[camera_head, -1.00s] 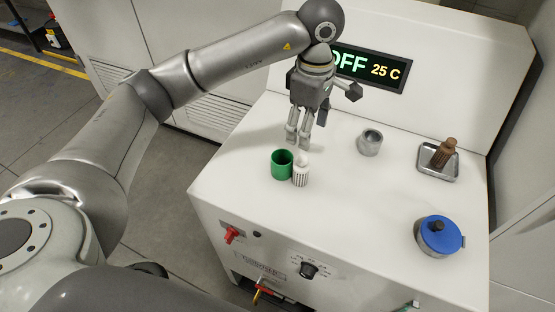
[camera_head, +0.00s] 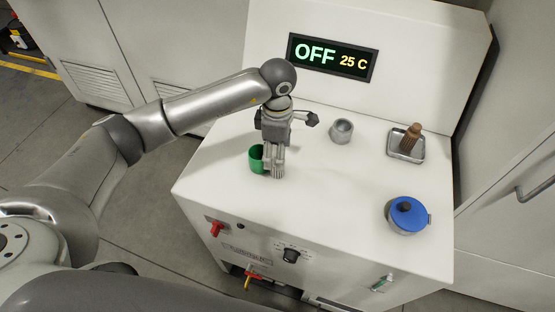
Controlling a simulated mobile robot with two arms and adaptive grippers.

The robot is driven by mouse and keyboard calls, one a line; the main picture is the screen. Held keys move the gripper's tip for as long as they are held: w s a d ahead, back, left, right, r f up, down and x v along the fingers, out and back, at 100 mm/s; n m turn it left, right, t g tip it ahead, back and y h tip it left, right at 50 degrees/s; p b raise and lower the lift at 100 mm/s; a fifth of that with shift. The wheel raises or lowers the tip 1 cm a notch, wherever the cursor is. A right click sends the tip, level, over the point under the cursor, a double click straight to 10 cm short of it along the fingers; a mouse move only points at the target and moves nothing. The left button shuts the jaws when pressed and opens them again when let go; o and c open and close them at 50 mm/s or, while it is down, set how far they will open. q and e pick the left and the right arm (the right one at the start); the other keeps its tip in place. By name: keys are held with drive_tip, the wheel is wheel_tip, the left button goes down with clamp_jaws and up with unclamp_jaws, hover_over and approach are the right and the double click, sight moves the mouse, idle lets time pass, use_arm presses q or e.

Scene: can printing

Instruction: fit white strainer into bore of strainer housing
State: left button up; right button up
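The white ribbed strainer (camera_head: 278,173) stands upright on the white machine top, right beside a green cup. My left gripper (camera_head: 274,167) points down right over it, with its fingers at the strainer and hiding most of it. I cannot tell whether the fingers are closed on it. A grey metal cylinder with an open bore (camera_head: 342,131), which looks like the strainer housing, stands behind and to the right, apart from the gripper. My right gripper is not in view.
The green cup (camera_head: 256,159) stands close on the left of the gripper. A metal tray (camera_head: 420,154) holds a brown ribbed piece (camera_head: 411,138). A blue-lidded metal pot (camera_head: 408,214) stands at the front right. The middle of the machine top (camera_head: 330,185) is clear.

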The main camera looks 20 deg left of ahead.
use_arm(q)
drive_tip(key=shift+f, duration=1.1)
drive_tip(key=c, duration=1.2)
drive_tip(key=shift+r, duration=0.1)
drive_tip(key=shift+c, duration=0.2)
